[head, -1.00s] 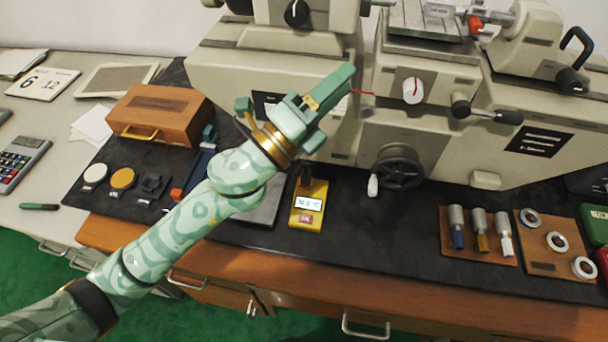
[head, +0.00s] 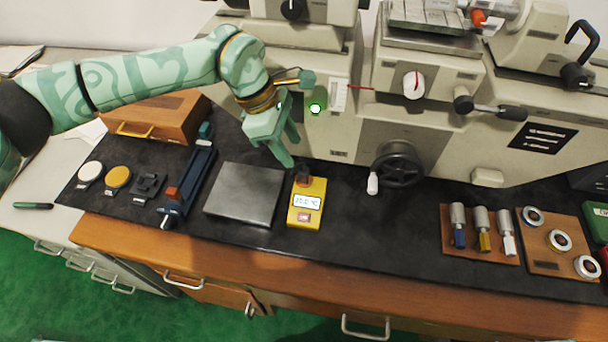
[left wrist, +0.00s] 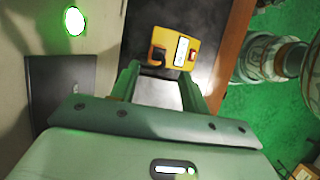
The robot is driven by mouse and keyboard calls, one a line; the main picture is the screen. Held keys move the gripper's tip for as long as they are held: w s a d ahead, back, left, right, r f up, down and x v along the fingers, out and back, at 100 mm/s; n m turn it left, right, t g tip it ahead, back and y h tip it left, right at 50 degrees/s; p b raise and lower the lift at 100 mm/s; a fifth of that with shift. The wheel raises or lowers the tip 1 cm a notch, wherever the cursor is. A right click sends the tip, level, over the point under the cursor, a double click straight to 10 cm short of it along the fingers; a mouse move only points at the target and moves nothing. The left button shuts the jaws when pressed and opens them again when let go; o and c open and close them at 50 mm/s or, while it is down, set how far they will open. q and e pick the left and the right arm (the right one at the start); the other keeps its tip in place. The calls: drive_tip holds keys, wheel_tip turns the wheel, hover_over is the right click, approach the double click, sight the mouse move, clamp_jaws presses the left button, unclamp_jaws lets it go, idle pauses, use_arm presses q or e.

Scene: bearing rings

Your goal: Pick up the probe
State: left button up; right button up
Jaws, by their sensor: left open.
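The probe (head: 303,177) looks like a small dark, brownish piece at the top end of the yellow temperature meter (head: 307,204), which has a lit display and stands on the dark bench mat. In the left wrist view the probe (left wrist: 157,56) is a black piece on the meter (left wrist: 176,52), just beyond the fingers. My left gripper (head: 290,151) points downward, open and empty, above and slightly left of the meter's top end. It also shows in the left wrist view (left wrist: 160,76) with its fingers apart. My right gripper is out of view.
A grey plate (head: 245,195) lies left of the meter, with a blue vise-like tool (head: 187,187) beyond it. The large beige machine (head: 440,130) stands close behind, with a handwheel (head: 397,167) to the right. The mat in front of the handwheel is clear.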

sight(304, 170)
use_arm(q)
drive_tip(key=b+x, duration=0.1)
drive_tip(key=x, duration=0.7)
drive_tip(key=shift+f, duration=0.35)
drive_tip(key=shift+r, duration=0.15)
clamp_jaws()
